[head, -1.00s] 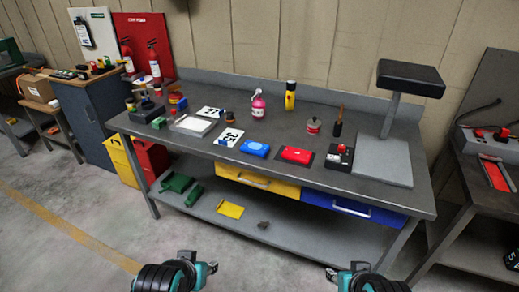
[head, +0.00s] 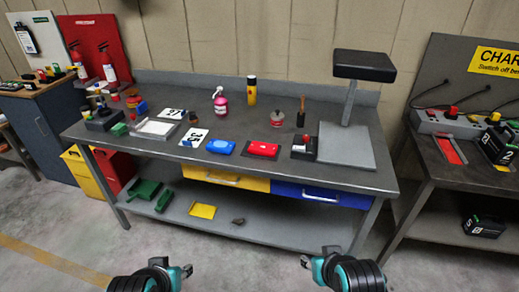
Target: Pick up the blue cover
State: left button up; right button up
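The blue cover (head: 220,147) lies flat near the front edge of the grey workbench (head: 120,160), left of a red cover (head: 262,149) on a dark mat. Nothing rests on it. My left gripper (head: 187,270) and my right gripper (head: 306,261) are low at the bottom of the head view, in front of the bench and well apart from the cover. Nothing shows in either gripper. Their fingers are too small to tell open from shut.
White number cards (head: 194,137) lie left of the blue cover. A lower shelf (head: 265,227) holds green and yellow pieces. Another bench (head: 470,165) stands at right.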

aim_at(216, 145)
jog(key=z, duration=0.2)
jog(key=i+j+z, duration=0.3)
jog(key=j+z, duration=0.25)
jog(key=i+j+z, duration=0.15)
jog(key=j+z, duration=0.15)
